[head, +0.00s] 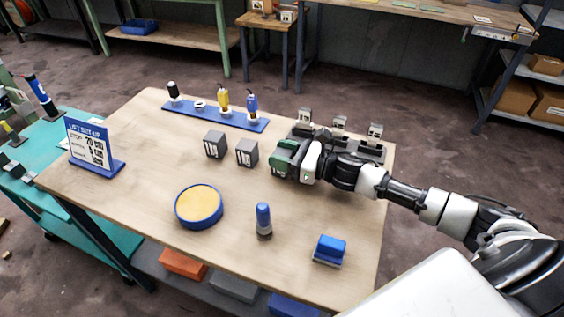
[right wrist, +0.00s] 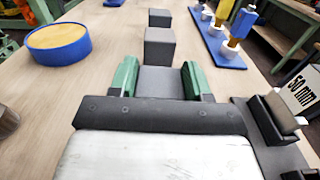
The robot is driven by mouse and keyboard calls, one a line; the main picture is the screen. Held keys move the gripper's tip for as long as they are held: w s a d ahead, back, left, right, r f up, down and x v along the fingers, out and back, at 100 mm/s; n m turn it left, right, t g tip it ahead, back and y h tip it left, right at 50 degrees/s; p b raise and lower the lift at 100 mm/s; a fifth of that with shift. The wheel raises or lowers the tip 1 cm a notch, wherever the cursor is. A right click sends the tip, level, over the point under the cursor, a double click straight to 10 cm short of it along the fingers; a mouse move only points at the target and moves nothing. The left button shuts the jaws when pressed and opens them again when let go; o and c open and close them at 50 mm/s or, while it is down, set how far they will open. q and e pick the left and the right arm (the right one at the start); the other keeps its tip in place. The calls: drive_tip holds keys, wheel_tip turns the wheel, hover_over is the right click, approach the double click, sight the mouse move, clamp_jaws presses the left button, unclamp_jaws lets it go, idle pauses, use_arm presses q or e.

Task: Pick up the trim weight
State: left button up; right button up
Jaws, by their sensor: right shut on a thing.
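My right gripper (head: 284,160) is at the right part of the wooden table, its green fingers shut on a dark grey block, a trim weight. In the right wrist view this held trim weight (right wrist: 162,82) sits between the two green fingers of the gripper (right wrist: 160,78). In the head view the fingers mostly hide it, and I cannot tell whether it touches the table. Two similar grey blocks with white labels, the nearer (head: 247,152) and the farther (head: 215,145), stand to the left of the gripper. My left gripper is not in view.
A blue rack (head: 215,116) with several tools stands behind the blocks. A dark fixture (head: 370,148) lies right beside the gripper. A round yellow-topped blue dish (head: 199,206), a blue-capped stamp (head: 264,220), a blue block (head: 330,249) and a sign (head: 90,145) stand on the table.

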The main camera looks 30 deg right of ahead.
sight(282, 153)
clamp_jaws()
drive_tip(key=shift+w+r, duration=0.1)
drive_tip(key=shift+r, duration=0.05)
drive_tip(key=shift+r, duration=0.15)
drive_tip(key=shift+r, duration=0.55)
wheel_tip(282, 153, up, 3)
drive_tip(key=shift+f, duration=0.1)
drive_tip(key=s+d+r+b, duration=0.1)
drive_tip(key=s+d+r, duration=0.4)
drive_tip(key=s, duration=0.5)
drive_tip(key=shift+s+r, duration=0.2)
drive_tip(key=shift+r, duration=0.65)
